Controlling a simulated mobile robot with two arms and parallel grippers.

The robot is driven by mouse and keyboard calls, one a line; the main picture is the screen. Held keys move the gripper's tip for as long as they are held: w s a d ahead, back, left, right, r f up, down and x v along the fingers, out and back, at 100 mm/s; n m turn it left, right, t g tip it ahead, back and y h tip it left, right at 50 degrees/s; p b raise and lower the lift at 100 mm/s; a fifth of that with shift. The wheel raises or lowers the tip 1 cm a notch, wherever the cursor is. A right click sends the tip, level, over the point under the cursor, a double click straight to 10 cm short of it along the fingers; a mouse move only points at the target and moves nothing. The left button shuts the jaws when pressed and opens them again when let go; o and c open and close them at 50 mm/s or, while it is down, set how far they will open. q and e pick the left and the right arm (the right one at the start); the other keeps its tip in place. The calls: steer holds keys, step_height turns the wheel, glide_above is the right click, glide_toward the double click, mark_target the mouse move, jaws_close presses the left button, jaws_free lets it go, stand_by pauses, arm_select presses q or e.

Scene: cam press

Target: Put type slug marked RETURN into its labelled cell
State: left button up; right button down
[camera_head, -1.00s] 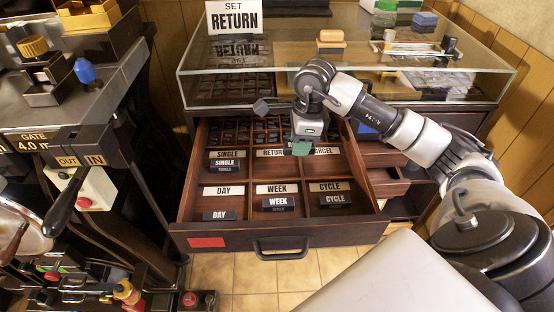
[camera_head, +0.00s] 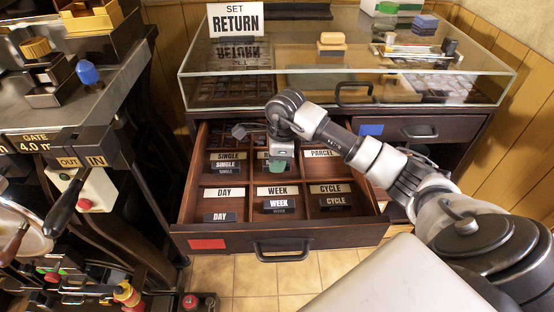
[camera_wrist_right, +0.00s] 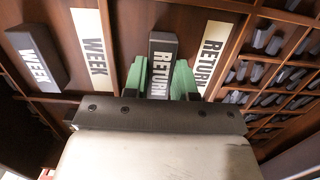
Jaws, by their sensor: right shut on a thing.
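The dark type slug marked RETURN (camera_wrist_right: 161,65) sits between the green fingers of my right gripper (camera_wrist_right: 160,78) in the right wrist view. The gripper is shut on it. The white RETURN label (camera_wrist_right: 212,55) lies just to the slug's right in that view. In the head view my right gripper (camera_head: 277,167) reaches down into the open drawer at the middle cell of the labelled back row, and its hand hides most of that cell's label. The slug is hidden there. I cannot tell whether it touches the cell floor. My left gripper is out of view.
The open drawer (camera_head: 208,240) has thin dividers. Slugs stand in the SINGLE, DAY, WEEK (camera_head: 279,204) and CYCLE (camera_head: 338,202) cells; the PARCEL cell is partly hidden by my arm. A glass case (camera_head: 230,85) with a SET RETURN sign (camera_head: 236,19) stands behind. Machinery is at left.

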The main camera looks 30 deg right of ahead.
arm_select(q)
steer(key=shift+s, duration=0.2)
arm_select(e)
steer(key=c, duration=0.9)
jaws_free()
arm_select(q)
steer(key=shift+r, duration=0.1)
arm_select(e)
steer(key=shift+r, duration=0.1)
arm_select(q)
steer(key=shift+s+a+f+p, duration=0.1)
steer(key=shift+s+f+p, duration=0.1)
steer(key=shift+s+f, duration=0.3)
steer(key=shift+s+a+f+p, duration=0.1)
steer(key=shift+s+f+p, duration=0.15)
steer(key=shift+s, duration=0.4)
arm_select(e)
step_height(320, 180, up, 12)
steer(key=d, duration=0.1)
steer(key=shift+s+d, duration=0.15)
steer(key=shift+s, duration=0.25)
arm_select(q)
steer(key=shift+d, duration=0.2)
